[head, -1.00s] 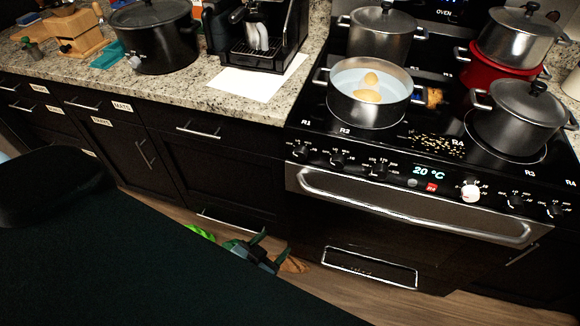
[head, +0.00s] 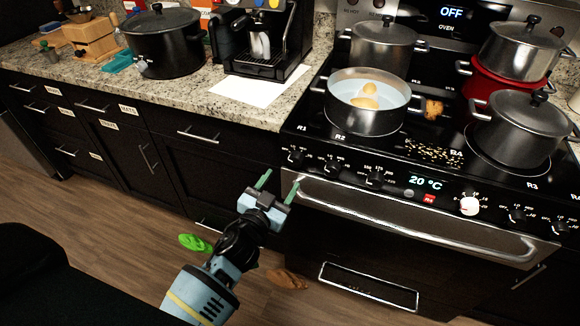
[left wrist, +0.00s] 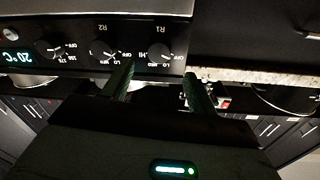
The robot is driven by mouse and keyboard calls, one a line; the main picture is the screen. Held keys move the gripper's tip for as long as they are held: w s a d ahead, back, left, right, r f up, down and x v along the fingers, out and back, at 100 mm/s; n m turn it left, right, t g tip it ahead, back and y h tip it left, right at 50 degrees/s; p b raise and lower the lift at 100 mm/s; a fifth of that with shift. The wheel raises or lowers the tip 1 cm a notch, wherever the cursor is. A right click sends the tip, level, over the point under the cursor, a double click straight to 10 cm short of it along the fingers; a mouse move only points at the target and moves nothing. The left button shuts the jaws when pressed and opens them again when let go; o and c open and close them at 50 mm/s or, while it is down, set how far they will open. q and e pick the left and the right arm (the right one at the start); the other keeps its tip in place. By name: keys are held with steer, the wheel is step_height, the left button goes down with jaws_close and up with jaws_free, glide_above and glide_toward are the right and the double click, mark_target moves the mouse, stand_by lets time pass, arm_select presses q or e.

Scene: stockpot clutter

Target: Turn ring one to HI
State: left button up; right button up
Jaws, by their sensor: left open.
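The ring one knob (head: 295,156) is the leftmost black knob on the stove's front panel, under the R1 mark. In the left wrist view the R1 knob (left wrist: 163,51) appears upside down, with OFF, HI, MED and LO marks around it; its exact pointer setting is hard to read. My left gripper (head: 281,182) is open and empty, in front of and a little below this knob. In the left wrist view the left gripper's green fingers (left wrist: 160,72) stand apart, with the R1 knob between and beyond their tips. My right gripper is not in view.
The R2 knob (head: 333,165) is close to the right. The oven handle (head: 420,222) runs below the knobs. An open pot (head: 365,118) with yellowish items stands on the stove. A green item (head: 195,243) and a brown item (head: 288,279) lie on the floor.

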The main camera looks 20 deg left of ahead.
mark_target(294, 163)
arm_select(q)
steer(key=w, duration=0.5)
steer(key=w+d, duration=0.1)
steer(key=w, duration=0.1)
steer(key=shift+w, duration=0.2)
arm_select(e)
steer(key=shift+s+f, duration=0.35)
arm_select(q)
steer(key=shift+c, duration=0.6)
steer(key=c, duration=0.9)
steer(key=shift+o, duration=0.2)
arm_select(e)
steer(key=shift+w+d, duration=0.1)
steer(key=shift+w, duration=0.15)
